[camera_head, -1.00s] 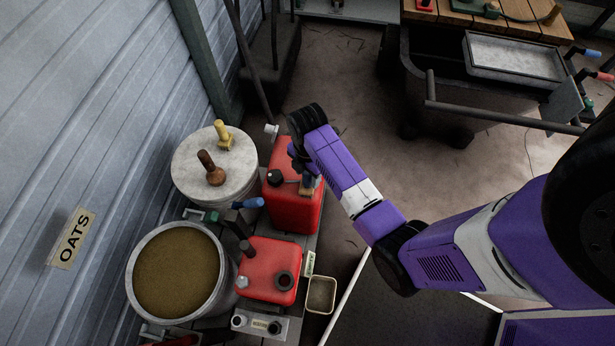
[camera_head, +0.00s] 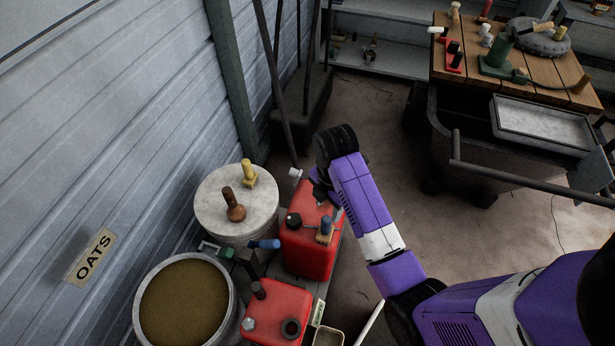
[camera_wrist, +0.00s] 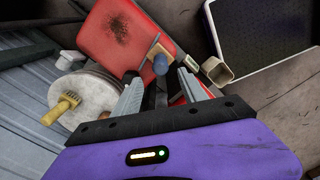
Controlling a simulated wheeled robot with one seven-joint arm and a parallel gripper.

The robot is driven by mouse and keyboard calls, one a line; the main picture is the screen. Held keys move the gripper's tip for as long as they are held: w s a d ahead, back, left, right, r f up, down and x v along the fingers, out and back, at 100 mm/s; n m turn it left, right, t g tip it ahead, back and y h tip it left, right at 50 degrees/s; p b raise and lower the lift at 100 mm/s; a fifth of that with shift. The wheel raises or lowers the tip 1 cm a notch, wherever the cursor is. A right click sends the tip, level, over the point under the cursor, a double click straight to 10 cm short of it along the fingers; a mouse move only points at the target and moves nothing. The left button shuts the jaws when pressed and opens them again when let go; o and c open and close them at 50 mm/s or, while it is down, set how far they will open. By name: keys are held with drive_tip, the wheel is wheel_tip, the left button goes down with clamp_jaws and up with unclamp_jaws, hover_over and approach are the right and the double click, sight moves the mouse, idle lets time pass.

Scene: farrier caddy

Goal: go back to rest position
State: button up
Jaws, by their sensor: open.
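My gripper (camera_wrist: 160,92) is open, its two grey fingers apart in the wrist view. In the head view my gripper (camera_head: 322,190) hangs above the back of a red canister (camera_head: 310,250), partly hidden by my own wrist. A small wooden piece with a blue top (camera_head: 326,229) stands on that canister. The blue top (camera_wrist: 160,64) also shows just beyond the fingertips in the wrist view, apart from them. A dark strip lies between the fingers in that view; I cannot tell what it is.
A white lidded bucket (camera_head: 228,215) with a yellow and a brown knobbed item stands left of the canister. An open oats bucket (camera_head: 143,310) and a second red canister (camera_head: 280,310) are in front. A cart with a wooden top (camera_head: 500,65) stands back right. Floor between is clear.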

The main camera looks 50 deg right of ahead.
idle(0.3)
drive_tip(key=w+d+r+m+t+h, duration=0.35)
drive_tip(key=w+m+t, duration=0.2)
drive_tip(key=w, duration=0.35)
drive_tip(key=s+a+r+m+t+h, duration=0.1)
drive_tip(key=s+a+r+m+t, duration=0.1)
drive_tip(key=a+r+m+t, duration=0.35)
drive_tip(key=s+a+r+m+t+y, duration=0.2)
drive_tip(key=s+a+r+m+t, duration=0.35)
drive_tip(key=s+a+r, duration=0.9)
drive_tip(key=s+a+f+n+g+y, duration=0.1)
drive_tip(key=s+a+f+y, duration=0.1)
drive_tip(key=s, duration=0.9)
drive_tip(key=shift+a+f+g, duration=0.15)
drive_tip(key=shift+f+g, duration=0.15)
drive_tip(key=shift+g, duration=0.05)
